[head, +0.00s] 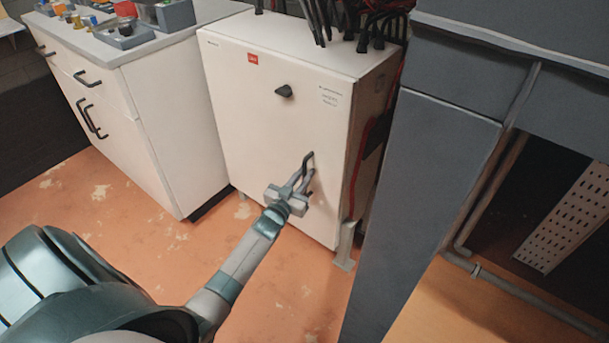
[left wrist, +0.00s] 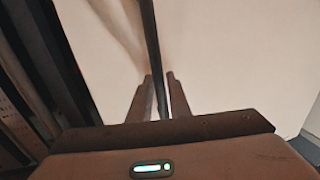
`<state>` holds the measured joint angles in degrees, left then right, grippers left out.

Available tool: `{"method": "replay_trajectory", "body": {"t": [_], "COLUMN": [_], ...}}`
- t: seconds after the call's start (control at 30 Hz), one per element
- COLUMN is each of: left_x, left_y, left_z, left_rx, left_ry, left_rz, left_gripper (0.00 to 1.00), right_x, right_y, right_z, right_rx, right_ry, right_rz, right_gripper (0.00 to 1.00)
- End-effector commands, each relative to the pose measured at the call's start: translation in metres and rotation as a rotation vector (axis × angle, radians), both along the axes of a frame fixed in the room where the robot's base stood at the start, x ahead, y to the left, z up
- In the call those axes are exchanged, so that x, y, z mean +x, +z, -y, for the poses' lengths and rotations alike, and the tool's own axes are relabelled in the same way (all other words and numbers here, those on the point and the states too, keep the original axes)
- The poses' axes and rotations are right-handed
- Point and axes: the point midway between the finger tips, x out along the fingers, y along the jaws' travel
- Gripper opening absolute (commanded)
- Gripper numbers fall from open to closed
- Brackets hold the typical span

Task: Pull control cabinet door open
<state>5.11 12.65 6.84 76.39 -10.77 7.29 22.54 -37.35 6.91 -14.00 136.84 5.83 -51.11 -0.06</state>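The white control cabinet door (head: 270,130) faces me in the head view and looks closed. It has a dark knob (head: 284,91) near the top and a dark bar handle (head: 308,158) lower on the right. My left gripper (head: 308,174) is at this handle. In the left wrist view the dark bar (left wrist: 151,40) runs between the two close-set fingers (left wrist: 160,85), which look shut on it, with the bar slightly slanted. A thin light gap shows beside the right finger. My right gripper is not in view.
A white drawer unit (head: 145,115) with small bins on top stands to the left. A large grey housing (head: 430,170) stands close on the right. Black cables (head: 320,20) rise from the cabinet top. Orange floor (head: 150,240) is open in front.

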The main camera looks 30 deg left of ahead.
Motion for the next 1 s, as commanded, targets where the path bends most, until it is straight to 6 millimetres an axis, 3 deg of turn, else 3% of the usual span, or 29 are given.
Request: {"method": "replay_trajectory", "body": {"t": [0.37, 0.57, 0.77, 1.0], "left_x": [-0.003, -0.016, -0.047, -0.104], "left_y": [0.000, 0.001, 0.002, -0.001], "left_z": [-0.001, -0.006, -0.015, -0.036], "left_rx": [0.001, 0.005, 0.011, 0.011], "left_ry": [-0.005, -0.031, -0.094, -0.217], "left_rz": [0.000, 0.001, -0.001, -0.004], "left_gripper": [0.00, 0.00, 0.00, 0.00], "right_x": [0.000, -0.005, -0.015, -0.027], "right_y": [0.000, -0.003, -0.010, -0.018], "right_z": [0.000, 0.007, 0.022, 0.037], "right_rx": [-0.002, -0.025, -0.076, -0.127], "right_ry": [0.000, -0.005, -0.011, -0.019], "right_rz": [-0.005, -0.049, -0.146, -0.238], "right_gripper": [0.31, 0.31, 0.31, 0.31]}}
